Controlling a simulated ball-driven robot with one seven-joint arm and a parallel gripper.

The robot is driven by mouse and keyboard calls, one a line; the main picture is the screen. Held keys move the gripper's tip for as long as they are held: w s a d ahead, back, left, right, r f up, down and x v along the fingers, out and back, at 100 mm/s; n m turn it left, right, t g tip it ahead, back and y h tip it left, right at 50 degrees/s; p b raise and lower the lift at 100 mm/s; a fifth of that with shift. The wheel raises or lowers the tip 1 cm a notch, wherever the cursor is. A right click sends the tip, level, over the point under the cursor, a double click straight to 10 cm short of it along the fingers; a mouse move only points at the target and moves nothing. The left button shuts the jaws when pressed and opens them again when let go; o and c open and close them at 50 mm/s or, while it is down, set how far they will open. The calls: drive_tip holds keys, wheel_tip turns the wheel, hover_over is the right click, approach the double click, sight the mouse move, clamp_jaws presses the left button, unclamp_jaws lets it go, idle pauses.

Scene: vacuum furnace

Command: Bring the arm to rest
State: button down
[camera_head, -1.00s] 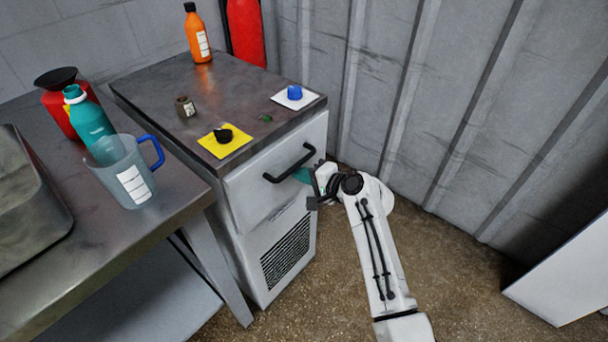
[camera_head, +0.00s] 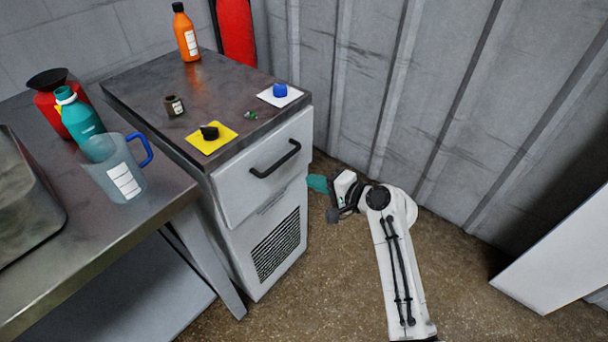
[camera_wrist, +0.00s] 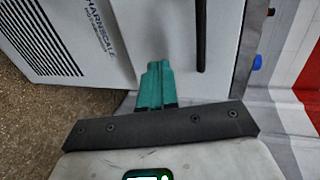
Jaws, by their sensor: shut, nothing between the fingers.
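My gripper (camera_head: 318,183) is at the end of my white arm, low beside the right side of the grey cabinet (camera_head: 235,215). Its teal fingers are together with nothing between them. In the wrist view the shut teal fingers (camera_wrist: 155,85) point toward the cabinet's front, near its dark drawer handle (camera_wrist: 200,35). The same handle (camera_head: 275,160) shows in the head view, to the left of my gripper. Any gap between fingertips and cabinet is hard to judge.
The cabinet top holds a yellow mat (camera_head: 213,139), a white mat (camera_head: 280,97), a dark jar (camera_head: 174,106) and an orange bottle (camera_head: 187,35). A metal table (camera_head: 110,235) stands left, with a jug (camera_head: 118,175). A corrugated wall (camera_head: 400,80) rises behind my arm. Open floor (camera_head: 320,270) lies in front.

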drive_tip(key=shift+v, duration=2.1)
drive_tip(key=s+d+f+n+g+h+p, duration=0.3)
drive_tip(key=s+d, duration=0.1)
drive_tip(key=s, duration=0.6)
drive_tip(key=s+d+f+n+g+h+p, duration=0.2)
drive_tip(key=s+d+f+n+p, duration=0.15)
drive_tip(key=s, duration=0.65)
drive_tip(key=s+d+r+g+h, duration=0.1)
drive_tip(key=s+d, duration=0.2)
drive_tip(key=s, duration=0.3)
drive_tip(key=s+d+r+n+g+h+p, duration=0.1)
drive_tip(key=s+d+r+h, duration=0.1)
drive_tip(key=s, duration=0.5)
drive_tip(key=s+d+r+n+g+h+p, duration=0.1)
drive_tip(key=s+d+g+h, duration=0.1)
drive_tip(key=s+d, duration=0.2)
drive_tip(key=s, duration=0.3)
drive_tip(key=shift+r, duration=0.35)
drive_tip(key=c, duration=1.9)
unclamp_jaws()
drive_tip(key=shift+s+d, duration=0.1)
